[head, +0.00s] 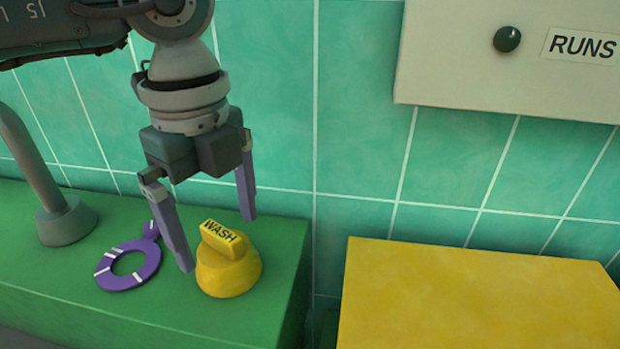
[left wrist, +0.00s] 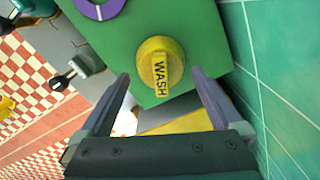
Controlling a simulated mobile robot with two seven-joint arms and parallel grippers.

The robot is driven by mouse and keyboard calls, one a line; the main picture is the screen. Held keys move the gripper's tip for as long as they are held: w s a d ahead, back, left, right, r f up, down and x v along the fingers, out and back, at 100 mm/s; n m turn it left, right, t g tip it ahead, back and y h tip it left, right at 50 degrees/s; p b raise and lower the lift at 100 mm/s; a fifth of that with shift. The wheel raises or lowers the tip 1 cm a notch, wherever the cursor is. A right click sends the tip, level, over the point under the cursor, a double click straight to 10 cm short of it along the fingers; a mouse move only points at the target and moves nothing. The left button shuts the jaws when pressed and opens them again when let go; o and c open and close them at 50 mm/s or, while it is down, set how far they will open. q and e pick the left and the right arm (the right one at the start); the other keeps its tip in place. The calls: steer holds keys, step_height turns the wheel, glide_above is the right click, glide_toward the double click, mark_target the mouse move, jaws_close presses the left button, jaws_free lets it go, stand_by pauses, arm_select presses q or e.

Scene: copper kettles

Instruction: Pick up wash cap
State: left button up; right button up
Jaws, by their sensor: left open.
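The wash cap (head: 228,272) is a yellow round cap with a raised grip bar marked WASH. It stands on the green counter (head: 180,320) near its right edge. My left gripper (head: 217,243) is open and empty, its two purple fingers pointing down above the cap. In the left wrist view the cap (left wrist: 160,64) lies beyond the gap between the fingertips (left wrist: 160,78), and no finger visibly touches it. My right gripper is not in view.
A purple ring with white marks (head: 110,281) lies left of the cap. A grey post (head: 66,220) stands at the far left. A yellow block (head: 450,300) is at the right, past a gap. A green tiled wall (head: 360,150) and a RUNS panel (head: 440,60) are behind.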

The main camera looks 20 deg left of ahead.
mark_target(219, 231)
arm_select(q)
step_height(219, 231, down, 2)
steer(key=shift+f, duration=0.1)
steer(key=shift+c, duration=0.2)
steer(key=c, duration=1.2)
step_height(219, 231, up, 20)
steer(key=shift+r, duration=0.1)
